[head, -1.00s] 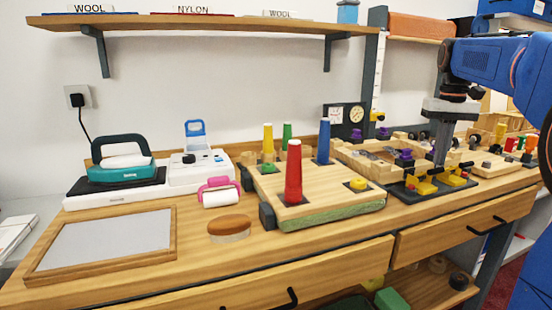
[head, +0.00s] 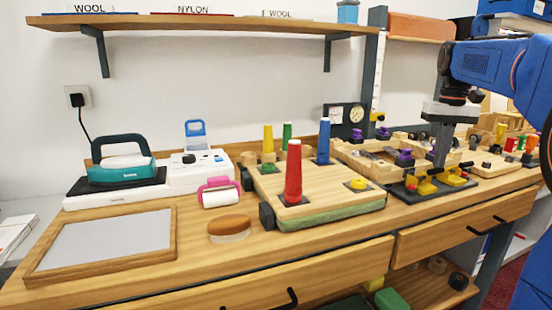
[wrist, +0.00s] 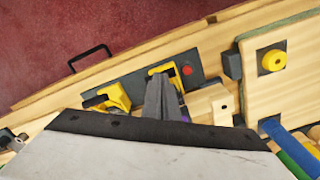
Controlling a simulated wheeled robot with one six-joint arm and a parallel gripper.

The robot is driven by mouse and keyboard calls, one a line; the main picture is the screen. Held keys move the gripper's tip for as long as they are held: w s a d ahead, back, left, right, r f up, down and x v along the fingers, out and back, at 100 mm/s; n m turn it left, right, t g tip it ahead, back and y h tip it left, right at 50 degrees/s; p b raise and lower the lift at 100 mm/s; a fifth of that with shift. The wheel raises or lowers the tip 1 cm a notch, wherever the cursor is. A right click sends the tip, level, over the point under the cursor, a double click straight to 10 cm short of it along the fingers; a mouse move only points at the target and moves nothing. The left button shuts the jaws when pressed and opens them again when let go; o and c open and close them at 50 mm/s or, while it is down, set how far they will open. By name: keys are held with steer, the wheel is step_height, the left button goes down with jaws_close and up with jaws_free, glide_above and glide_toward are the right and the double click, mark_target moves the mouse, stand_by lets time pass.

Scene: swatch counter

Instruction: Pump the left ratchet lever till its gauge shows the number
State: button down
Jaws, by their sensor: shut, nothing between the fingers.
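Two yellow ratchet levers are mounted on a dark plate (head: 408,196) at the right of the counter. The left lever (head: 426,187) is nearer the pegged wooden board, and the right lever (head: 456,179) is beside it. In the wrist view the left lever (wrist: 165,82) is at the fingers and the other lever (wrist: 112,97) is left of them. My gripper (head: 439,163) points down, shut and empty, close by the left lever; its fingers (wrist: 162,98) partly cover it. I cannot tell whether they touch. A dark gauge panel (head: 345,118) stands behind; its reading is too small to tell.
The wooden board (head: 330,190) with red, blue, green and yellow cones is left of the levers. Wooden blocks and purple pieces (head: 404,158) crowd behind the plate. An iron (head: 123,165) and a framed panel (head: 105,240) lie further left.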

steer(key=shift+s+d+f, duration=0.1)
steer(key=shift+s+f, duration=0.05)
steer(key=shift+f, duration=0.75)
steer(key=shift+s+f, duration=0.15)
steer(key=shift+f, duration=0.75)
steer(key=shift+w+r, duration=0.2)
steer(key=shift+r, duration=0.35)
steer(key=shift+w+r, duration=0.15)
steer(key=shift+r, duration=0.4)
steer(key=shift+r, duration=3)
steer(key=s+a+f+t, duration=0.1)
steer(key=s+a+f, duration=0.4)
steer(key=s+f, duration=0.4)
steer(key=s+a+f+n+t, duration=0.1)
steer(key=s+a+f+t, duration=0.1)
steer(key=s+a+f, duration=0.3)
steer(key=s+a+f+n+t, duration=0.1)
steer(key=s+a+f, duration=0.5)
steer(key=s+f, duration=0.8)
steer(key=shift+s+t, duration=0.4)
steer(key=shift+s, duration=0.75)
